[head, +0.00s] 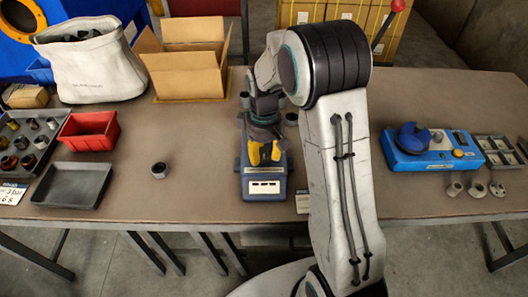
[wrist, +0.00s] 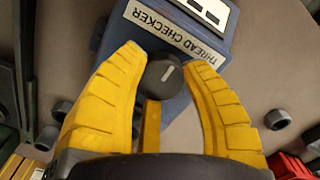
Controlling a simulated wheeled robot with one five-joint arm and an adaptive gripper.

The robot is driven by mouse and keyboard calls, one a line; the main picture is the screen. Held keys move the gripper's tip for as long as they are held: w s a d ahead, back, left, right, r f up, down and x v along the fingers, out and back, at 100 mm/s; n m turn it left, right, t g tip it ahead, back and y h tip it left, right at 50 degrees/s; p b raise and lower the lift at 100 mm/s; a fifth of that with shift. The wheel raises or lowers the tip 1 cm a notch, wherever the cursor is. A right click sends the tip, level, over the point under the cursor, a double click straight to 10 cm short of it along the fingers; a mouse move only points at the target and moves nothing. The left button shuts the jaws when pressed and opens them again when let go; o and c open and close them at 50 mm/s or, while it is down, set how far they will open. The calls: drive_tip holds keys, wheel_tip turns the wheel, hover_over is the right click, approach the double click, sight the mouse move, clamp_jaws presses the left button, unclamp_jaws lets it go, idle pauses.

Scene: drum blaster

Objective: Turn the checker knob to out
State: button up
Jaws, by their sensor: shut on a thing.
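The thread checker (head: 265,190) is a blue box with a white label, standing near the middle of the table's front edge. In the wrist view its blue body (wrist: 222,52) carries a label reading THREAD CHECKER, seen upside down. Its knob (wrist: 166,76) is round and dark with a short white pointer line, slanted in the wrist view. My gripper (wrist: 164,64) has its yellow fingertips on either side of the knob, shut on it. In the head view my gripper (head: 264,152) is over the top of the checker and the knob is hidden. No position markings around the knob are readable.
A loose nut (head: 159,170) lies left of the checker. A blue device (head: 432,150) and several metal parts are at right. Table between nut and checker is clear.

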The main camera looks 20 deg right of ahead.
sight(264, 153)
drive_tip(key=shift+s+f, duration=0.15)
drive_tip(key=o, duration=1.2)
wheel_tip(264, 153, up, 12)
drive_tip(key=shift+r, duration=0.1)
idle(0.4)
